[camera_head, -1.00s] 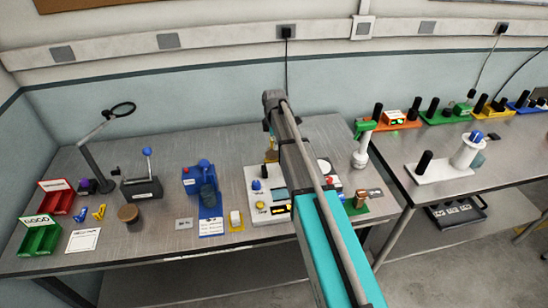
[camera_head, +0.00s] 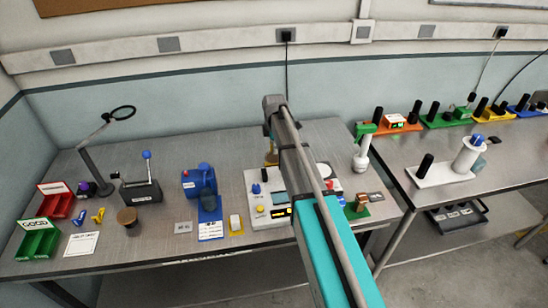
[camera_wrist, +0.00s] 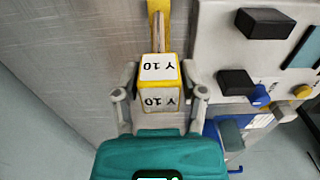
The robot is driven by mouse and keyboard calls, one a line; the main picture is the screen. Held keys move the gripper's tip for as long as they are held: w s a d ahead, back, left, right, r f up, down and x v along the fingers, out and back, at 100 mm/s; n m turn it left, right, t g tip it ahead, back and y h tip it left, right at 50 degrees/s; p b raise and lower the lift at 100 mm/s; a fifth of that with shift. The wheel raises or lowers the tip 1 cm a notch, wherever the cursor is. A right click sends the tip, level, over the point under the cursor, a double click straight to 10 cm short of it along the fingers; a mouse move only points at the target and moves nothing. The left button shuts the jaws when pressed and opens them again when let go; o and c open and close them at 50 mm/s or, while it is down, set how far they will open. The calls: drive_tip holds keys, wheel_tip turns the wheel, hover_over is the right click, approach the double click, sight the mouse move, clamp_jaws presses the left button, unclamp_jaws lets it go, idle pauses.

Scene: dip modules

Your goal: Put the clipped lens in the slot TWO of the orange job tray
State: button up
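My gripper (camera_wrist: 159,70) has its two fingers on either side of a yellow block with white "Y 10" labels (camera_wrist: 160,84), and they appear closed on it. A yellow strip runs from the block to the top of the wrist view. In the head view the yellow piece (camera_head: 271,157) shows below my gripper (camera_head: 269,132), behind the white device. I cannot make out a lens in it. The orange job tray (camera_head: 408,127) stands at the back of the right table, with black posts and a small white box. Its slot marks are too small to read.
A white device with knobs (camera_head: 258,213) stands close beside the held block. Blue equipment (camera_head: 201,181), a green bin (camera_head: 38,242), a red bin (camera_head: 58,203) and a lamp (camera_head: 96,176) are on the left table.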

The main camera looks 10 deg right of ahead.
clamp_jaws()
drive_tip(key=shift+r, duration=0.15)
wheel_tip(320, 180, up, 3)
drive_tip(key=p, duration=0.3)
drive_tip(key=s+r+p, duration=0.9)
drive_tip(key=s+p, duration=0.1)
drive_tip(key=s, duration=0.4)
drive_tip(key=shift+d+r, duration=0.3)
drive_tip(key=shift+r, duration=0.05)
idle(0.3)
